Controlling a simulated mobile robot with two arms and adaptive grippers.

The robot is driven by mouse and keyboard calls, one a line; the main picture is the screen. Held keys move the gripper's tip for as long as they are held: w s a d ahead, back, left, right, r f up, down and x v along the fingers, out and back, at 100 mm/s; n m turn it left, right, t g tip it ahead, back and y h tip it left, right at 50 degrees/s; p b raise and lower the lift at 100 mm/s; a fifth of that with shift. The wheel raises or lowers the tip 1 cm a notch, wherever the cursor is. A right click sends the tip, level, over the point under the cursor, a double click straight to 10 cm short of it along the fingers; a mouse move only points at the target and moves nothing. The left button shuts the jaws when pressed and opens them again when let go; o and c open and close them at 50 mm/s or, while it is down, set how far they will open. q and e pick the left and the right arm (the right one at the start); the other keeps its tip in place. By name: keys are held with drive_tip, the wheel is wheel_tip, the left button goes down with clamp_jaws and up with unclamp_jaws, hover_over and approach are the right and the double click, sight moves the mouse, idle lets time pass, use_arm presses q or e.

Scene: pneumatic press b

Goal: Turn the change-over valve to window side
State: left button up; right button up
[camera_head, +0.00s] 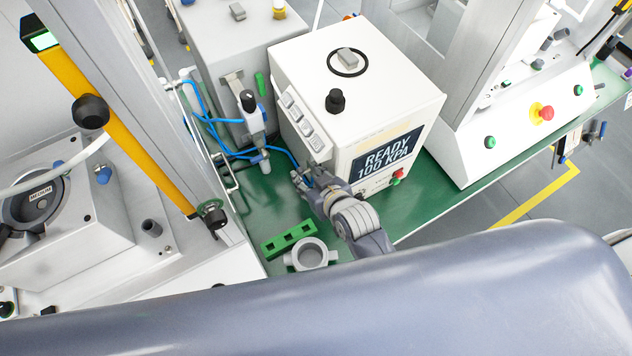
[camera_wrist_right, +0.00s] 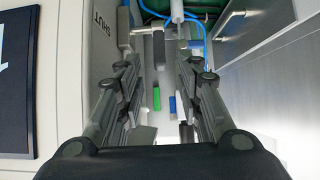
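My right gripper (camera_head: 304,180) is beside the lower left side of the white READY 100 KPA box (camera_head: 390,95). In the wrist view, the right gripper (camera_wrist_right: 158,75) has its two fingers wide apart. A grey fitting with a dark lever (camera_wrist_right: 159,50) shows between and beyond them, next to a SHUT label (camera_wrist_right: 103,24). I cannot tell whether it is the change-over valve, or whether the fingers touch it; no window-side marking is readable. My left gripper is not in view.
An air regulator with blue hoses (camera_head: 252,115) stands left of the box. A green block (camera_head: 289,240) and a grey ring part (camera_head: 311,254) lie on the green bench (camera_head: 430,205). A yellow-striped post (camera_head: 120,125) rises at left. My own arm spans the bottom.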

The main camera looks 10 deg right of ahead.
drive_tip(key=v, duration=0.5)
drive_tip(key=shift+f, duration=0.1)
